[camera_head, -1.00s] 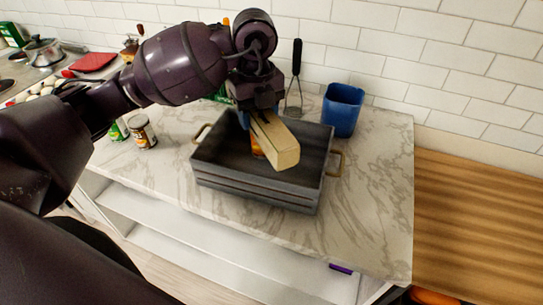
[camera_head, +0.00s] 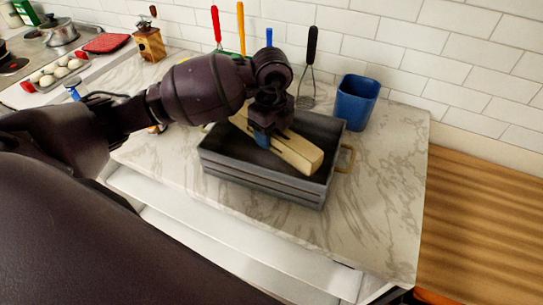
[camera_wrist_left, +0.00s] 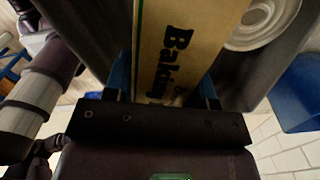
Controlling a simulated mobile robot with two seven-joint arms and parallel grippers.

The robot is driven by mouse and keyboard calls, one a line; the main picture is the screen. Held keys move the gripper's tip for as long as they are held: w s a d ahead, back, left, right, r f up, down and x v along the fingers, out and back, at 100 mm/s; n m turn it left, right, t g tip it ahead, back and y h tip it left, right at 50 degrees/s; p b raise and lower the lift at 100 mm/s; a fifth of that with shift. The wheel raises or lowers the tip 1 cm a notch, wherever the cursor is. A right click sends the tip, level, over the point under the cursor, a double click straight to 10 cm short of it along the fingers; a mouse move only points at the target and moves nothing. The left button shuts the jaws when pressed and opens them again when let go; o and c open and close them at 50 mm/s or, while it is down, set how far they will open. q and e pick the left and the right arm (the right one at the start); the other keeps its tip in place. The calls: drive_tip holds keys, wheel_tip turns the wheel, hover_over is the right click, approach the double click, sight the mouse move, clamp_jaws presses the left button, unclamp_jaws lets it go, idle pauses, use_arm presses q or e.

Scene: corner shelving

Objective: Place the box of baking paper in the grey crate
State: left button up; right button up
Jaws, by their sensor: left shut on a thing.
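The box of baking paper (camera_head: 297,153) is a long, pale tan box. My left gripper (camera_head: 262,137) is shut on it and holds it over and partly within the opening of the grey crate (camera_head: 262,183). The crate stands on the marble counter, with a brass handle at its right end. In the left wrist view the box (camera_wrist_left: 185,45) lies between the blue fingers, with dark lettering and a green edge showing. I cannot tell whether the box touches the crate floor. My right gripper is not in view.
A blue container (camera_head: 357,102) stands behind the crate to the right. A round, pale object (camera_wrist_left: 262,22) shows beside the box in the left wrist view. The counter (camera_head: 385,190) right of the crate is clear.

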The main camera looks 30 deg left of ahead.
use_arm(q)
hover_over(271, 165)
wheel_tip(271, 165, down, 4)
drive_tip(key=shift+f, duration=2.45)
drive_tip(key=shift+f, duration=0.15)
drive_tip(key=o, duration=0.8)
drive_tip(key=shift+o, duration=1.2)
drive_tip(key=shift+d, duration=0.1)
